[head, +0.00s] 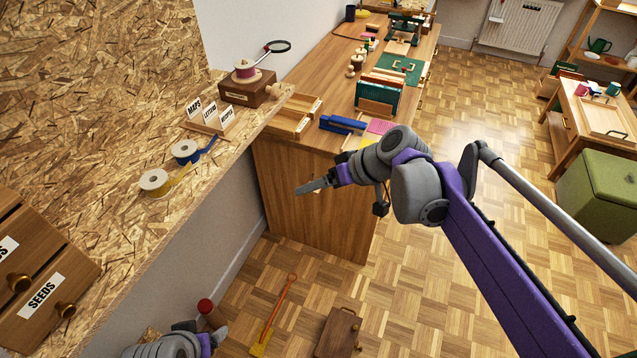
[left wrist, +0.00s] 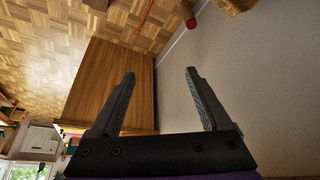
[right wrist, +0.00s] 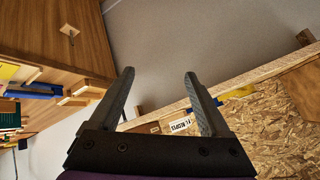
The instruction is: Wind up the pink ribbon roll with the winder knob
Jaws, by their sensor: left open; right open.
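The pink ribbon roll (head: 245,73) sits on top of a brown wooden box (head: 248,92) on the chipboard shelf. A dark ring on a thin rod (head: 278,46) sticks up beside the roll; I cannot tell which part is the winder knob. My right gripper (head: 312,186) is empty and open, below and to the right of the shelf edge, clear of the box. In the right wrist view its jaws (right wrist: 158,75) are apart with nothing between them.
Blue (head: 186,151) and yellow (head: 154,181) ribbon rolls and a card holder (head: 210,121) stand on the chipboard shelf (head: 110,235). Drawers (head: 40,270) stand at the lower left. A wooden desk (head: 310,195) with a blue stapler (head: 342,125) is beyond my right gripper.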

